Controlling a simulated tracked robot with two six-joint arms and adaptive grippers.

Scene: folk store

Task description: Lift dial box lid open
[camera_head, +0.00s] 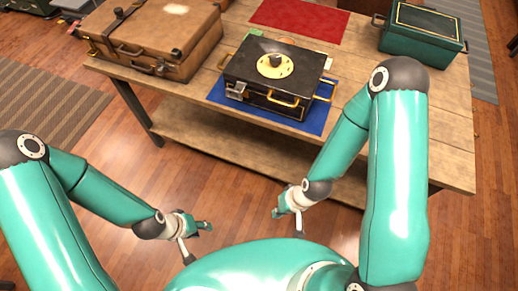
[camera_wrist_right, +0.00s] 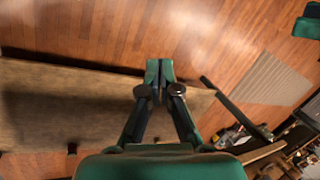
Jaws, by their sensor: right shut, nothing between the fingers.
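The dial box (camera_head: 248,72) is a low black box with gold trim, gold handles and a round cream-gold dial (camera_head: 275,66) with a dark knob on its lid. It sits on a blue mat (camera_head: 313,122) on the wooden table, and its lid is down. My left gripper (camera_head: 199,230) hangs in front of the table, low and well apart from the box; its finger opening is too small to judge. My right gripper (camera_head: 283,211) is also in front of the table, below the box and apart from it. In the right wrist view, its fingertips (camera_wrist_right: 159,72) meet, shut and empty.
A brown suitcase (camera_head: 160,35) stands left of the box on the table (camera_head: 405,105). A green box (camera_head: 422,30) stands at the back right, and a red mat (camera_head: 300,18) lies behind. A lower shelf (camera_head: 215,130) runs under the tabletop. The table's front right is clear.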

